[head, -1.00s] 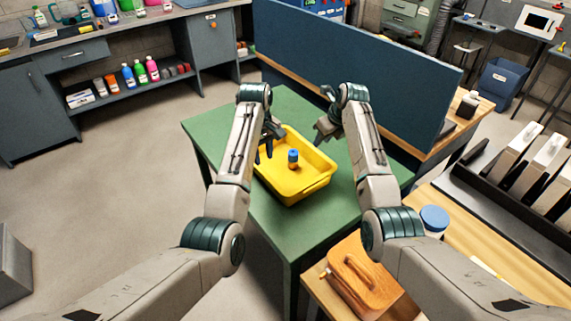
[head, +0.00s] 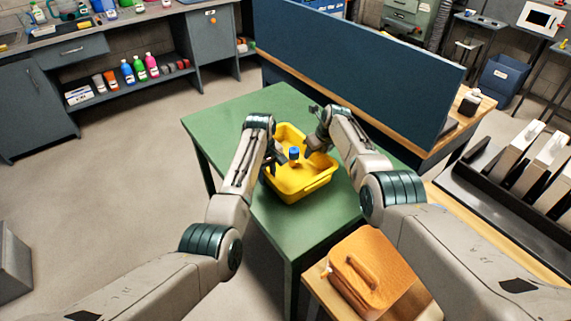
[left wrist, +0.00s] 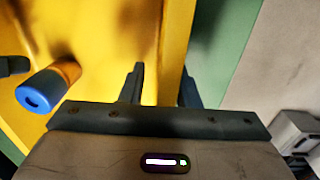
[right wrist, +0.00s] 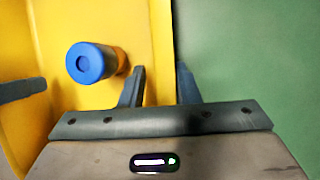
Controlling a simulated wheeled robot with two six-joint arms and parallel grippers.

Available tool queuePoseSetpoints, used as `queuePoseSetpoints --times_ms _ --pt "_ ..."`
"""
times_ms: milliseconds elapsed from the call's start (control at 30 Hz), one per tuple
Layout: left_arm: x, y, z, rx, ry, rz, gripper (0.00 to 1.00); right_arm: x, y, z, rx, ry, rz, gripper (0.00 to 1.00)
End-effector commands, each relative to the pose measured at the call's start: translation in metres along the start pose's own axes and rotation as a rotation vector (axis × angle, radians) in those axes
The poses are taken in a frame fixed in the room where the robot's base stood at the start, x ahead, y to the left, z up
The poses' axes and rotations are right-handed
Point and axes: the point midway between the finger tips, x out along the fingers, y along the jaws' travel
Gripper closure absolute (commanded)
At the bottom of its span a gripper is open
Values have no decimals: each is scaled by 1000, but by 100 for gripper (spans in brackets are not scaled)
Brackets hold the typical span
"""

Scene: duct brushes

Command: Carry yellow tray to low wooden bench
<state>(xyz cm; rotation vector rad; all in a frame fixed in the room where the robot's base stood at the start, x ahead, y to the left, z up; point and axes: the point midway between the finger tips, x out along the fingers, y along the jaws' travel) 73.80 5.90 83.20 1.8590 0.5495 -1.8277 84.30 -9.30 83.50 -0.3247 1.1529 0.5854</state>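The yellow tray (head: 299,187) lies on a green table (head: 230,122). A small orange item with a blue cap (head: 294,153) stands inside it. My left gripper (head: 277,158) is at the tray's left side, and my right gripper (head: 310,147) is at its right side. In the left wrist view, the open fingers (left wrist: 160,85) are on either side of the tray's edge (left wrist: 172,45). In the right wrist view, the open fingers (right wrist: 161,85) also straddle the tray's edge (right wrist: 160,40). Contact cannot be told. A low wooden surface (head: 318,288) shows at the bottom, partly hidden.
An orange-brown case with a handle (head: 362,272) stands on the low wooden surface. A blue divider panel (head: 350,70) rises behind the green table. A black rack with grey upright pieces (head: 500,200) is at right.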

Motion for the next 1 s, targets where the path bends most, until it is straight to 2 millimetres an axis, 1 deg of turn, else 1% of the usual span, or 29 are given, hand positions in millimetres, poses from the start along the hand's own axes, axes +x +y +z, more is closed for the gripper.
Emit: queuePoseSetpoints --times_ms 200,567,667,700,733,1000 --pt "7 0 0 0 -1 -1 71 6 1 -1 1 1 0 71" --pt "8 0 0 0 0 0 71 7 1 -1 1 1 -1 71" --pt "8 0 0 0 0 0 89 7 1 -1 1 1 -1 89" --pt "8 0 0 0 0 0 96 7 1 -1 1 1 -1 96" --pt "8 0 0 0 0 0 100 7 1 -1 1 1 -1 100" --pt "8 0 0 0 0 0 100 7 0 -2 1 1 -1 100"
